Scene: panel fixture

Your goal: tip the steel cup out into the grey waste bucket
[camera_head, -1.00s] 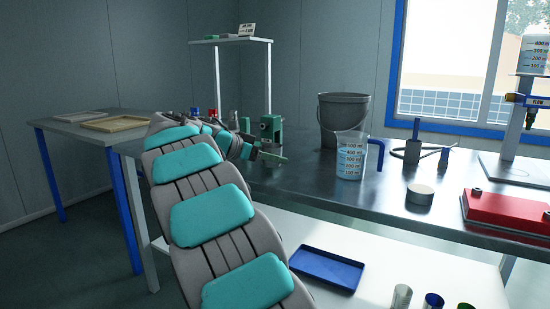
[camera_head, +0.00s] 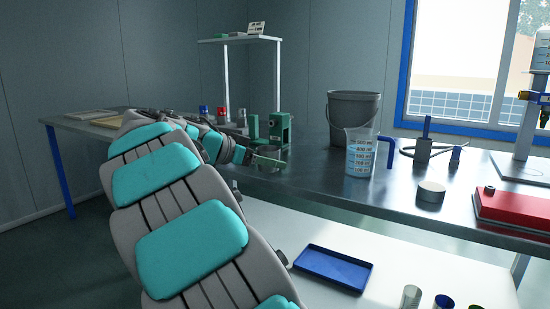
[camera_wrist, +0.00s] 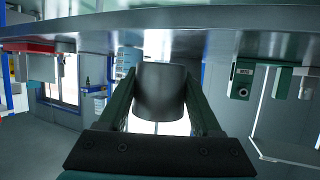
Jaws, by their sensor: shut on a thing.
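The steel cup (camera_wrist: 160,92) is a plain grey cylinder between the green fingers of my gripper (camera_wrist: 160,85) in the wrist view, which is upside down. My gripper is shut on it. In the head view my gripper (camera_head: 267,161) is over the left part of the steel bench, and I cannot make out the cup there. The grey waste bucket (camera_head: 352,108) stands upright at the back of the bench, right of and beyond my gripper. I cannot see inside the cup or the bucket.
A clear measuring jug (camera_head: 361,158) stands just in front of the bucket. A green device (camera_head: 280,130) is close behind my gripper. A stand with blue handles (camera_head: 425,148), a round grey puck (camera_head: 431,191) and a red device (camera_head: 515,208) are to the right. A blue tray (camera_head: 333,268) lies below.

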